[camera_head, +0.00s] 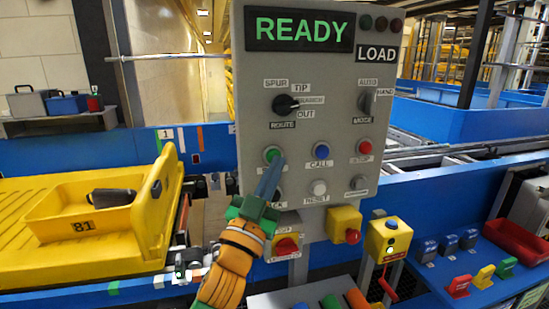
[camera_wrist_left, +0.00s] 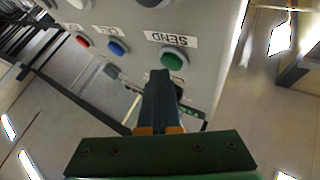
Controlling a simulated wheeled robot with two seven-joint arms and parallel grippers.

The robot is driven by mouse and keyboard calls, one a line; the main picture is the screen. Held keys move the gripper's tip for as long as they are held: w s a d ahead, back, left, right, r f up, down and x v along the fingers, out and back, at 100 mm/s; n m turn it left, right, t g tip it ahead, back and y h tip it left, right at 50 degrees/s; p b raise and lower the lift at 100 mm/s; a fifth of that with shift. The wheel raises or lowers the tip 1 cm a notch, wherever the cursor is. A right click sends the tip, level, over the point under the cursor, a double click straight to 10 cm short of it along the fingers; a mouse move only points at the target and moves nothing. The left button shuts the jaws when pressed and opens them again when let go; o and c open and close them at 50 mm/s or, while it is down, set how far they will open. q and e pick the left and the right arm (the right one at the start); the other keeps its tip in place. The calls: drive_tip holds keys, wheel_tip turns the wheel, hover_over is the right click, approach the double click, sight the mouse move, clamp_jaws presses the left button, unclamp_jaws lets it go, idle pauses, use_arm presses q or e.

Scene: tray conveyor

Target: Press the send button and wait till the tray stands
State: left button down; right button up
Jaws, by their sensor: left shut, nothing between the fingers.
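The green send button (camera_head: 272,154) is on the grey control panel (camera_head: 240,110); the wrist view shows it (camera_wrist_left: 174,60) under a SEND label. My left gripper (camera_head: 272,168) is shut and empty, its fingertips just below the button in the head view. In the wrist view the fingertips (camera_wrist_left: 160,78) point at the panel beside the button; I cannot tell whether they touch it. The panel's display (camera_head: 300,29) reads READY in green. A yellow tray (camera_head: 50,232) marked 81 sits on a yellow carrier at the left, with a dark item (camera_head: 112,197) in it. My right gripper is not in view.
The panel also has a blue call button (camera_head: 321,151), a red stop button (camera_head: 364,147), a white reset button (camera_head: 319,187) and a route knob (camera_head: 286,104). A yellow box (camera_head: 388,240) stands right of it.

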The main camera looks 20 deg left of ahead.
use_arm(q)
drive_tip(key=shift+w+a, duration=0.25)
drive_tip(key=shift+w, duration=0.1)
idle(0.5)
idle(0.3)
drive_tip(key=shift+s+d, duration=0.5)
drive_tip(key=shift+s, duration=0.2)
